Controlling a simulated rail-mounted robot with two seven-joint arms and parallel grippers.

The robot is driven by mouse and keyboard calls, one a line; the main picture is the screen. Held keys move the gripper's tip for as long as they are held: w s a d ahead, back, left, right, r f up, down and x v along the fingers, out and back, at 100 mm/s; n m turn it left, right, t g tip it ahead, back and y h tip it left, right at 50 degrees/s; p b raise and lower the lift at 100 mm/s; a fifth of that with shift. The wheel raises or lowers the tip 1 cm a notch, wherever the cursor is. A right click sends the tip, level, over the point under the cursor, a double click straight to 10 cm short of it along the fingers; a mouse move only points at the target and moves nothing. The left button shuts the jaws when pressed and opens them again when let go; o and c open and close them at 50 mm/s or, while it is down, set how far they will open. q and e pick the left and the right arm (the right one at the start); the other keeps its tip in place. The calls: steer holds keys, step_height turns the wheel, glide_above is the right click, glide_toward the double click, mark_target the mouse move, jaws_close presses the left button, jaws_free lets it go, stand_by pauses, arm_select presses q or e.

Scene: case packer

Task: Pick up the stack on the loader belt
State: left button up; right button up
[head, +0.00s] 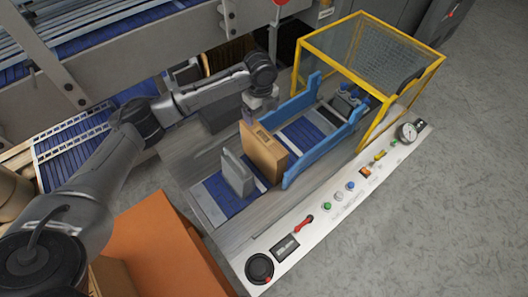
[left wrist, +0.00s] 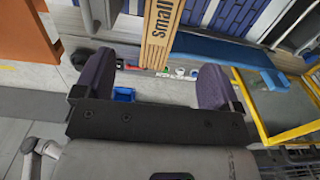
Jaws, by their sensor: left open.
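The stack (head: 265,152) is a brown, upright block on the blue loader belt (head: 215,197), in the middle of the head view. In the left wrist view the stack (left wrist: 160,32) shows as a brown strip with "small" printed on it. My left gripper (head: 260,103) is just behind and above the stack in the head view. In the left wrist view its two dark fingers (left wrist: 155,72) are apart, with the stack's lower end near the gap and nothing clearly held. My right gripper is not in view.
A grey upright plate (head: 236,174) stands on the belt left of the stack. Blue side rails (head: 325,140) and a yellow-framed mesh guard (head: 375,55) lie to the right. A control panel (head: 335,200) with knobs runs along the front. An orange surface (head: 165,250) is at lower left.

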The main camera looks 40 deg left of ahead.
mark_target(263, 136)
arm_select(q)
step_height(263, 136, down, 8)
steer(key=shift+f, duration=0.1)
steer(key=f, duration=0.3)
steer(key=shift+w+d+f+b, duration=0.15)
steer(key=shift+d+f+b, duration=0.2)
steer(key=shift+f, duration=0.75)
steer(key=shift+c, duration=0.4)
steer(key=c, duration=1.5)
